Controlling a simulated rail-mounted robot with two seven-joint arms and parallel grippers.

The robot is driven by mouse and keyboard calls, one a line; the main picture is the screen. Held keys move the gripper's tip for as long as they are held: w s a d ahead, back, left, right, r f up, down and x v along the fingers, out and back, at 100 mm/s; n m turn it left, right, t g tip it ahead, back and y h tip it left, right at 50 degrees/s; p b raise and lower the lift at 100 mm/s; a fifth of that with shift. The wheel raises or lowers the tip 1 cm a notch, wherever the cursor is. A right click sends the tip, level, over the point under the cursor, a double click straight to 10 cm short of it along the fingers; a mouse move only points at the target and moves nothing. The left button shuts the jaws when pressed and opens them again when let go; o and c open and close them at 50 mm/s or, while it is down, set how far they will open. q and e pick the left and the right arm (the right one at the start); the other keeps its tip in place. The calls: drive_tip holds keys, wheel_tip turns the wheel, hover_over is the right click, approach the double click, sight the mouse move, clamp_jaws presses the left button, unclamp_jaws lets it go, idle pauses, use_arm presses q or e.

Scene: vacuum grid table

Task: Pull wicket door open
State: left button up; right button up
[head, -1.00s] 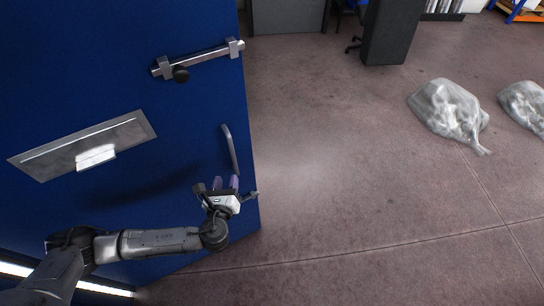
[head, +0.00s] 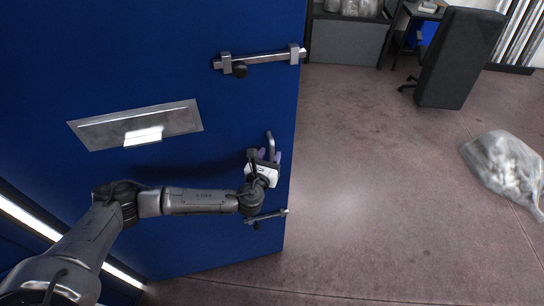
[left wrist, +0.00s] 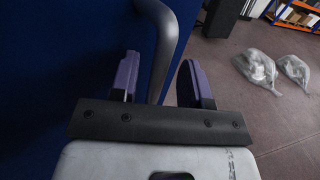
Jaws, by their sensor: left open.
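The blue wicket door (head: 215,230) fills the left half of the head view, its free edge toward the right. A grey bar handle (head: 270,142) stands upright near that edge; it also shows in the left wrist view (left wrist: 166,40). My left gripper (head: 266,156) is open at the lower part of the handle. In the left wrist view its purple fingers (left wrist: 160,82) stand on either side of the handle, with visible gaps. My right gripper is not in view.
Slide bolts sit on the door above (head: 262,58) and below (head: 267,215) the handle. A metal letter plate (head: 95,130) is left of it. Bare floor lies right of the door, with a clear plastic bag (head: 503,165) and a dark chair (head: 455,60) farther off.

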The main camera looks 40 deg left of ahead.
use_arm(q)
drive_tip(key=shift+b+x, duration=0.4)
drive_tip(key=shift+x, duration=0.7)
drive_tip(key=shift+c, duration=0.3)
clamp_jaws()
